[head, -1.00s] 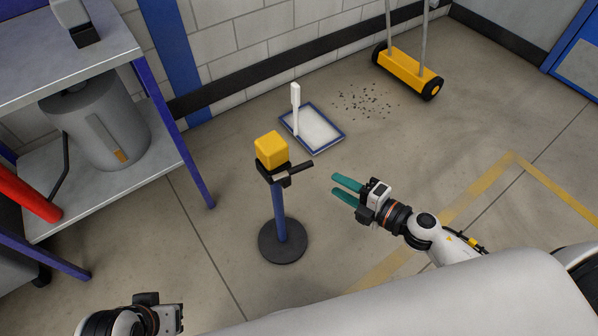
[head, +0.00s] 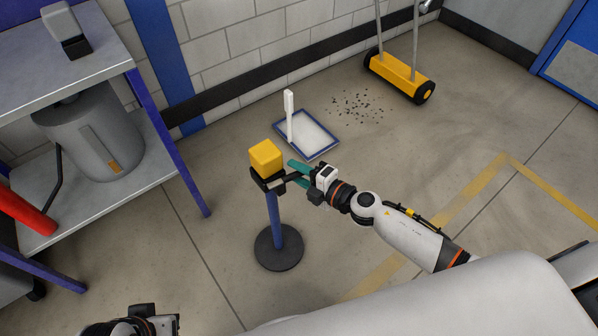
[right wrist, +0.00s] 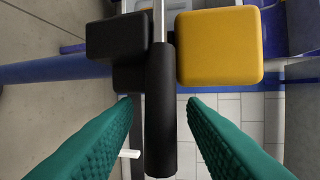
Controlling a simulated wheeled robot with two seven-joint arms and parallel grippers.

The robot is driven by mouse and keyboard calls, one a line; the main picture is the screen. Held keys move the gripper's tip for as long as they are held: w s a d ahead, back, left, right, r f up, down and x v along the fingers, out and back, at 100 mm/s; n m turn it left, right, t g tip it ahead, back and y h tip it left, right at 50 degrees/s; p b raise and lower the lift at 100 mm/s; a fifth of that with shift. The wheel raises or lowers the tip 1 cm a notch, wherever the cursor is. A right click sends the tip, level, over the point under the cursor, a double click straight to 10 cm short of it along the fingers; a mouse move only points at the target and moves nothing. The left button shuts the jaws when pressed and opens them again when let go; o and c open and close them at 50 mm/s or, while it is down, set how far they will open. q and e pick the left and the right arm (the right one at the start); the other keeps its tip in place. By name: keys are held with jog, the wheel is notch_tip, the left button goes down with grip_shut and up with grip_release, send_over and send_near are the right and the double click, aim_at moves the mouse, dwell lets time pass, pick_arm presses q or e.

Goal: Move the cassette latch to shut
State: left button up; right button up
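The stand is a blue post (head: 275,215) on a round black base, with a yellow block (head: 265,158) and a black bracket on top. A black-gripped lever, which looks like the latch handle, sticks out from it. In the right wrist view the lever's grip (right wrist: 160,110) hangs beside the yellow block (right wrist: 220,47) and a black block (right wrist: 117,40). My right gripper (head: 292,172) is open, its teal fingers on either side of the lever with gaps showing. In the head view the fingers partly hide the lever. My left gripper (head: 150,322) shows only partly at the bottom edge.
A blue-rimmed tray (head: 326,153) with a white upright piece lies on the floor behind the stand. Dark bits (head: 357,105) are scattered near a yellow wheeled sweeper (head: 400,77). A shelf bench (head: 105,55) holding a grey canister stands at left. Floor right of my arm is clear.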

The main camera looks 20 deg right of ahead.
grip_shut()
